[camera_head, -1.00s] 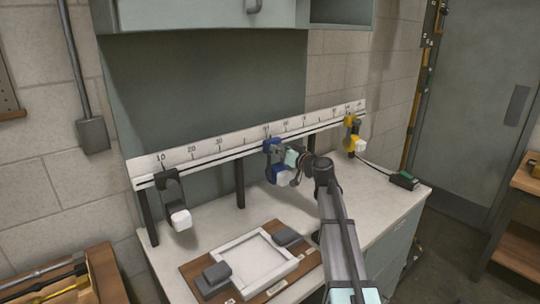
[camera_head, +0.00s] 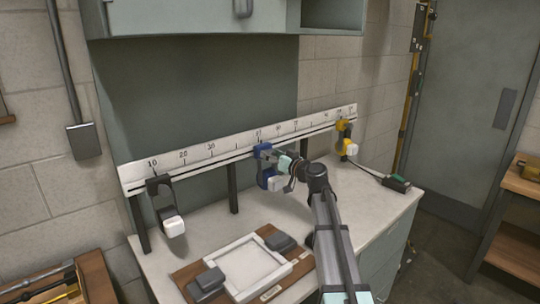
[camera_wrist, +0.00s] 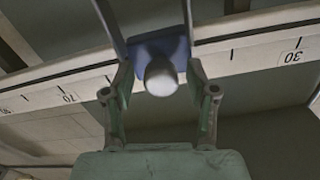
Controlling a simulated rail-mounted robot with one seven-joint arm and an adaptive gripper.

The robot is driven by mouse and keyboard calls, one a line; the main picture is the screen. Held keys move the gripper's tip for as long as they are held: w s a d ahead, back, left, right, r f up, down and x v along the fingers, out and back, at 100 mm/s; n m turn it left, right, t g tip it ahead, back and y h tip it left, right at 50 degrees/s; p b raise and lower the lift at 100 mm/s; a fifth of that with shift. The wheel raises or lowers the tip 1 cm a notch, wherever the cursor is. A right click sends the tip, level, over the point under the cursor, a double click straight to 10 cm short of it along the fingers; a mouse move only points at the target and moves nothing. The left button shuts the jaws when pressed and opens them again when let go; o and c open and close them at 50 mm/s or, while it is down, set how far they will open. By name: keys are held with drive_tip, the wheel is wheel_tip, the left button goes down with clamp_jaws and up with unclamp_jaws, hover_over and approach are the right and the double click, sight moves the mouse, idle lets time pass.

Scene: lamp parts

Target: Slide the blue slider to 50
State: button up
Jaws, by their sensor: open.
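The blue slider (camera_head: 262,151) hangs on a white numbered rail (camera_head: 200,156), between the black slider on the left and the yellow one on the right. In the wrist view the blue slider (camera_wrist: 176,50) has a pale knob (camera_wrist: 161,78) and covers part of the scale between 70 and 30; the mark behind it is hidden. My gripper (camera_wrist: 158,84) is open, with one finger on each side of the knob. In the head view my gripper (camera_head: 279,170) is at the slider's lower right; contact with it cannot be made out.
A black slider with a white knob (camera_head: 173,226) hangs near 10. A yellow slider (camera_head: 343,138) is near the right end. A framed white panel (camera_head: 250,268) with grey blocks lies on the bench below.

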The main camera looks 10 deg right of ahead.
drive_tip(key=v, duration=1.1)
drive_tip(key=shift+w, duration=0.1)
